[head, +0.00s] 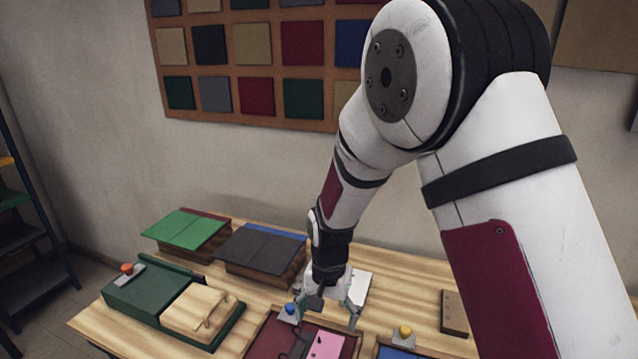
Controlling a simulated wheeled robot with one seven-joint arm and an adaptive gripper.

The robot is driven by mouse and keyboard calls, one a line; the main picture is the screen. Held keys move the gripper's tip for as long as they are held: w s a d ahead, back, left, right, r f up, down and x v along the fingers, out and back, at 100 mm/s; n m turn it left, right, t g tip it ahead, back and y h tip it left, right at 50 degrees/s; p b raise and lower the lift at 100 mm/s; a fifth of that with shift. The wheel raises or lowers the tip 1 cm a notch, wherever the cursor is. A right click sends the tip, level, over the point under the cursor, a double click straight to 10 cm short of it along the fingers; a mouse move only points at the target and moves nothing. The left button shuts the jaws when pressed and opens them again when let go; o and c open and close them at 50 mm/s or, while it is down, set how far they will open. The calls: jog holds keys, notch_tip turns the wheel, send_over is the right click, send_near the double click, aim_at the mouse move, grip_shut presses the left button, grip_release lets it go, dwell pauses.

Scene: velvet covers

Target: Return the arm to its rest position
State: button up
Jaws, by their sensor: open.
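My gripper (335,310) hangs down over the middle of the wooden table (405,284), its fingers apart and nothing visible between them. It is behind a dark red tray (268,336) that holds a pink piece (326,346). A blue knob (290,309) on a pale base sits close to the left finger; I cannot tell whether they touch. My white arm reaches down from the upper right and hides part of the table.
A green tray (140,297) with a wooden block (199,309) and an orange knob (127,268) lies left. Green (186,231) and dark grey (262,247) covered boxes stand behind. A yellow knob (405,332) and brown block (454,312) are at right. A swatch board (240,60) hangs behind.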

jog(key=s+d+r+n+t, duration=0.1)
jog(key=s+d+r, duration=0.15)
jog(key=r, duration=0.45)
jog(key=s+d+r+t, duration=0.1)
jog(key=s+d+r, duration=0.1)
jog(key=d+r, duration=0.35)
jog(key=s+d+r+n+t, duration=0.1)
jog(key=s+d+r, duration=0.15)
jog(key=r, duration=0.55)
jog(key=s+d+r+n+t, duration=0.1)
jog(key=s+d+r, duration=0.2)
jog(key=s, duration=0.4)
jog(key=s+d+r+n+t, duration=0.1)
jog(key=s+d+r, duration=0.2)
jog(key=s+r, duration=0.2)
jog(key=s, duration=0.3)
jog(key=shift+s+d, duration=0.15)
jog(key=shift+d, duration=0.25)
